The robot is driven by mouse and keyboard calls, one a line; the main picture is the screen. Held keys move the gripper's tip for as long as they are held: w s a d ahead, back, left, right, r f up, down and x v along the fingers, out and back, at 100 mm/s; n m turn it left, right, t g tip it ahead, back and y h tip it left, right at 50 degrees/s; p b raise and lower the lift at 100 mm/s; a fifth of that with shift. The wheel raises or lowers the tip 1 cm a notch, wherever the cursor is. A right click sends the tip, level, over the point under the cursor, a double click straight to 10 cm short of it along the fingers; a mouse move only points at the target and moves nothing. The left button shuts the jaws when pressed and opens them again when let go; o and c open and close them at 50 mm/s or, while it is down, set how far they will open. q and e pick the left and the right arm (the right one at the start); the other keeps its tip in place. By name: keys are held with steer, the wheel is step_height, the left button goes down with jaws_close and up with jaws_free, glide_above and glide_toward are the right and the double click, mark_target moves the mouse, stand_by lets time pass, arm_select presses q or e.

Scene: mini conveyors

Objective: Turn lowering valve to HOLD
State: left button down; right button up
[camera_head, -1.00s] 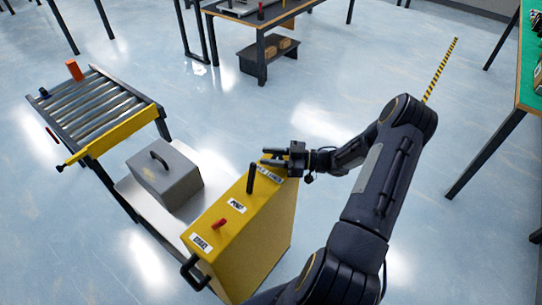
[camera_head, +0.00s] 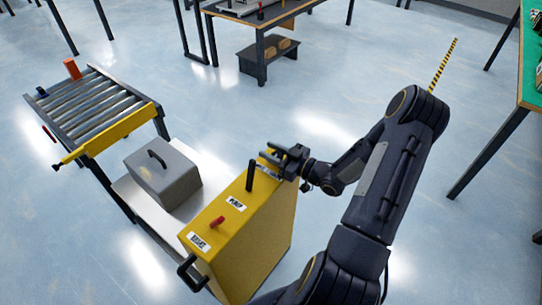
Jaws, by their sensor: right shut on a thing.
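The yellow control box (camera_head: 253,232) stands in the lower middle, with labels, a black upright lever (camera_head: 250,176) and a red knob (camera_head: 217,222) on its top. My right gripper (camera_head: 281,156) is at the far end of that top, beyond the black lever. It is shut on the lowering valve's handle, which its fingers hide. A label beside it (camera_head: 270,173) is partly covered, so I cannot read the valve's setting. My left gripper is not in view.
A grey box with a black handle (camera_head: 163,178) sits on the pale platform (camera_head: 133,191) left of the yellow box. A roller conveyor (camera_head: 92,103) with a yellow bar is beyond. A green-topped table (camera_head: 530,65) stands at right. Open floor lies behind the gripper.

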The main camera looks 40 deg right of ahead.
steer(key=m+h+b, duration=0.1)
steer(key=h, duration=0.1)
steer(key=m+h+b, duration=0.2)
steer(key=h, duration=0.1)
steer(key=m+t+h+b, duration=0.1)
steer(key=m+h+b, duration=0.1)
steer(key=shift+d+f+h, duration=0.2)
steer(key=shift+d+h, duration=0.1)
steer(key=shift+d, duration=0.05)
steer(key=shift+d+r+m+h+b, duration=0.15)
steer(key=shift+m+h+b, duration=0.55)
steer(key=shift+h+b, duration=0.4)
steer(key=shift+d+r+m+h, duration=0.1)
steer(key=shift+m+h, duration=0.2)
steer(key=shift+h, duration=0.2)
steer(key=o, duration=1)
steer(key=shift+c, duration=0.2)
steer(key=shift+b, duration=0.3)
steer(key=b+v, duration=0.1)
steer(key=v, duration=0.6)
steer(key=shift+s+r, duration=0.1)
steer(key=shift+s, duration=0.2)
steer(key=shift+s, duration=0.1)
